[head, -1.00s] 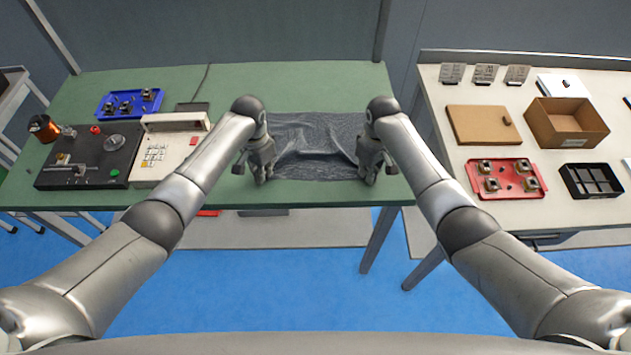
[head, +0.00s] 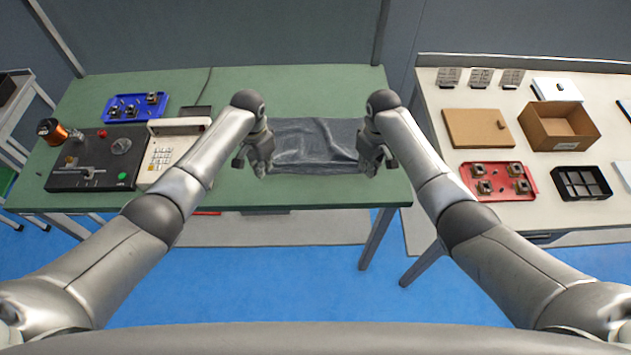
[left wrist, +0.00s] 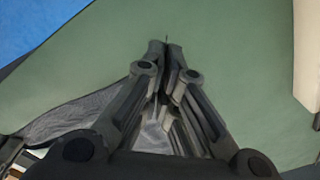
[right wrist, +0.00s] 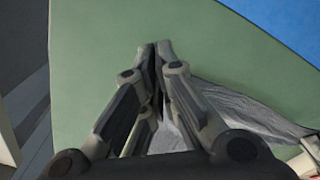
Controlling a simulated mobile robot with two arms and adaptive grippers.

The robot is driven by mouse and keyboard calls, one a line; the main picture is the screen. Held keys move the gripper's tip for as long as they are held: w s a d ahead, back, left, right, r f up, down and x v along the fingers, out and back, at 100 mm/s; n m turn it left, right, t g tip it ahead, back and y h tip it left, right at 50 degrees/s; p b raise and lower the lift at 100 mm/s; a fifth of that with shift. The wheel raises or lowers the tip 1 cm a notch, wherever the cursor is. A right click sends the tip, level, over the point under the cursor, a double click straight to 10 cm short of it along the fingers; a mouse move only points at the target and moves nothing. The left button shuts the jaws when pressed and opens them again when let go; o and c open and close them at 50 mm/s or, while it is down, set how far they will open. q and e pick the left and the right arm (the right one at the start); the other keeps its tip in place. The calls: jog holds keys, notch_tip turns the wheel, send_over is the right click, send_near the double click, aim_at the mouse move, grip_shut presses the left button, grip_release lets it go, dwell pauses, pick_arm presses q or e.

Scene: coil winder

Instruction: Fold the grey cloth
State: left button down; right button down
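The grey cloth (head: 310,141) lies on the green table between my two grippers, with a few creases and a raised ridge along its near part. My left gripper (head: 262,171) is at its near left corner. In the left wrist view the fingertips (left wrist: 166,46) are together, with grey cloth (left wrist: 84,118) running off beside and between the fingers. My right gripper (head: 371,171) is at the near right corner. In the right wrist view its fingertips (right wrist: 155,48) are together, with cloth (right wrist: 240,108) beside and between them. The pinched cloth edges are mostly hidden by the fingers.
Left of the cloth are a white keypad unit (head: 163,157), a black winder base (head: 92,162) and a blue tray (head: 133,106). A separate right table holds a red tray (head: 497,181), a cardboard box (head: 561,127) and a black divided tray (head: 582,182). Bare green table lies behind the cloth.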

pick_arm(q)
jog(key=shift+a, duration=0.1)
pick_arm(e)
jog(key=shift+d, duration=0.1)
